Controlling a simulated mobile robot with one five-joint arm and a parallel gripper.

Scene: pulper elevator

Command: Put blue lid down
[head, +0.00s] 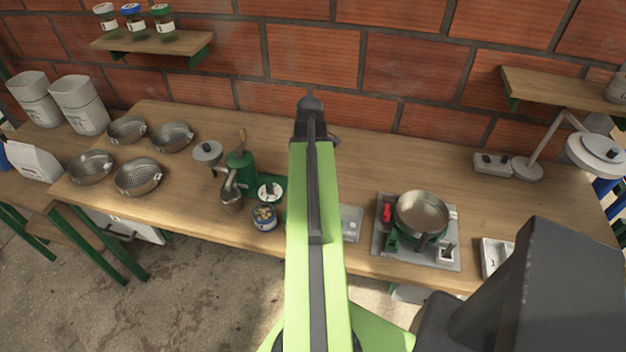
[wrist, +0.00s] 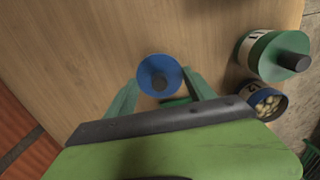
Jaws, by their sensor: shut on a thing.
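The blue lid (wrist: 147,68) is round with a dark knob. In the wrist view it sits between the two green fingers of my gripper (wrist: 160,78), which is shut on it. Bare wooden table lies beneath it; I cannot tell whether the lid touches the wood. An open jar of pale beans (wrist: 268,103) stands to the right in the wrist view, and it also shows in the head view (head: 265,218). My arm hides the gripper and the lid in the head view.
A green-lidded jar (wrist: 268,55) stands beside the open jar. A green pulper (head: 240,165) stands on the workbench (head: 420,165) left of my arm. Metal bowls (head: 137,176) are at the left. A pan (head: 421,213) on a stove is at the right. The back middle is clear.

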